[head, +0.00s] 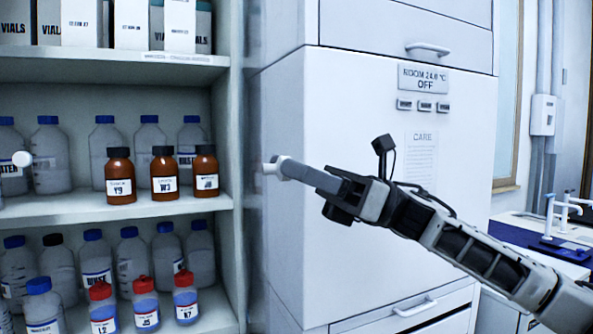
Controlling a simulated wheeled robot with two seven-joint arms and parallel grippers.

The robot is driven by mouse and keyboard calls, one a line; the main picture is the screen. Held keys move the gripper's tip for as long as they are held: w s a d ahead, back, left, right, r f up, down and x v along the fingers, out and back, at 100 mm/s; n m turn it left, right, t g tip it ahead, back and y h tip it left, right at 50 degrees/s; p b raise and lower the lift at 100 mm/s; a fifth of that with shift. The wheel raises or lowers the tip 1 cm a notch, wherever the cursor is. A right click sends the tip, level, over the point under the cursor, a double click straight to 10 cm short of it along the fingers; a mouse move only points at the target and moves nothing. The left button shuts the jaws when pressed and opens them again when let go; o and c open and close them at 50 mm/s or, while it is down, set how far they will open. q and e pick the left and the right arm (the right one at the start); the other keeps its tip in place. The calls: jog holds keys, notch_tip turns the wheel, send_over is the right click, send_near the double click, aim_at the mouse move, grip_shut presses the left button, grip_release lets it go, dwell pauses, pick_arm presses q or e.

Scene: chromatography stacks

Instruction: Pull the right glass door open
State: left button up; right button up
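My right gripper (285,168) reaches in from the right, its fingers pointing left. The fingers look shut on a small white knob (268,168), which I take to be the right glass door's knob. The knob stands in front of the shelf unit's right side post, beside the white cabinet. The glass itself is so clear that I cannot make out its edges or exact angle. A second white knob (22,159) shows at the far left, in front of the bottles, with nothing holding it. My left gripper is not in view.
Shelves (120,209) hold several brown bottles (164,176), clear blue-capped bottles (50,158) and red-capped bottles (145,305). Boxes stand on top. A tall white cabinet (360,260) with handles is close behind my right arm. A blue-topped bench (520,236) is at the right.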

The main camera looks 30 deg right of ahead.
pick_arm(q)
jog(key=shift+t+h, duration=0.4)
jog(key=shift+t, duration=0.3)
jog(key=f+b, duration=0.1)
jog(key=b, duration=0.3)
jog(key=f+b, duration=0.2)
jog(key=b, duration=0.2)
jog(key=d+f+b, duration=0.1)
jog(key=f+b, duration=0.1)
jog(key=b, duration=0.3)
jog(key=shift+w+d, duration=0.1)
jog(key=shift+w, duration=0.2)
pick_arm(e)
jog(key=v, duration=1.6)
